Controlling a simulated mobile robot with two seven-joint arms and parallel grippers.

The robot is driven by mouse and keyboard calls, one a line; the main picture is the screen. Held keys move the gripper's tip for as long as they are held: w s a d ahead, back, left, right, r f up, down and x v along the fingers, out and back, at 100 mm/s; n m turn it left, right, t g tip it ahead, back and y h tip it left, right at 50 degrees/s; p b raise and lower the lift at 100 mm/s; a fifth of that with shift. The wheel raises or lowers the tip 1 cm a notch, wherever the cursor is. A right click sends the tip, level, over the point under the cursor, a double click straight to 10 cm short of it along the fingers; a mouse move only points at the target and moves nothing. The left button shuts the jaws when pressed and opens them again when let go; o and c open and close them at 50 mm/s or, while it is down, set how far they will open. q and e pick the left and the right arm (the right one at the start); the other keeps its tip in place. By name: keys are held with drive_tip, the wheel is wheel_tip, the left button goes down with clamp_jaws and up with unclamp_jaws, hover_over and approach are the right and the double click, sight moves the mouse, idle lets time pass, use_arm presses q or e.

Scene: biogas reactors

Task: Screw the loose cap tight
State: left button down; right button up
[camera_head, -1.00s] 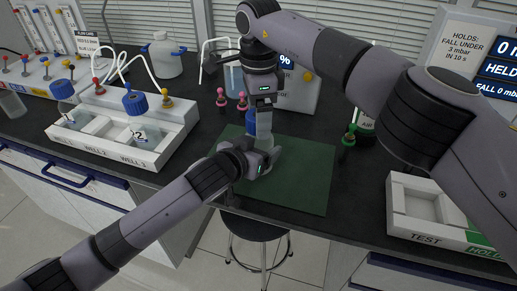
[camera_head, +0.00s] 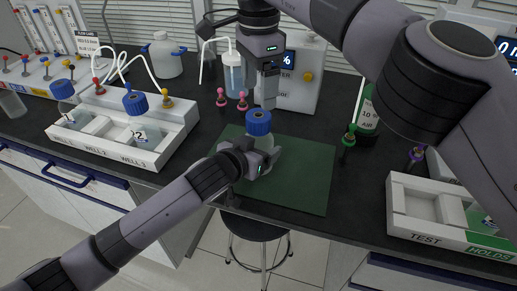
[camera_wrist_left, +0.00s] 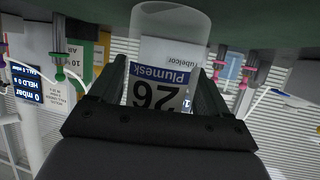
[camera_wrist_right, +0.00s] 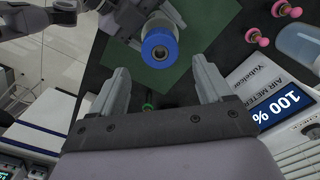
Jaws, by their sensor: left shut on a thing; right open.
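A clear bottle (camera_wrist_left: 172,75) with a white and blue label marked 26 stands on the green mat (camera_head: 305,185). My left gripper (camera_head: 262,160) is shut on the bottle's body, with a finger on each side of it in the left wrist view. The blue cap (camera_head: 258,122) sits on top of the bottle; in the right wrist view the blue cap (camera_wrist_right: 159,48) shows from above with a dark centre. My right gripper (camera_head: 268,95) is open and empty, above the cap and apart from it. How tightly the cap sits cannot be seen.
A white rack (camera_head: 120,150) with wells and capped bottles stands at the left. A white test tray (camera_head: 410,230) stands at the right. The mat's right side is clear.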

sight(259, 117)
drive_tip(key=shift+r, duration=0.2)
drive_tip(key=shift+f, duration=4.05)
drive_tip(key=c, duration=1.1)
drive_tip(key=shift+o, duration=0.2)
drive_tip(key=shift+m, duration=1.4)
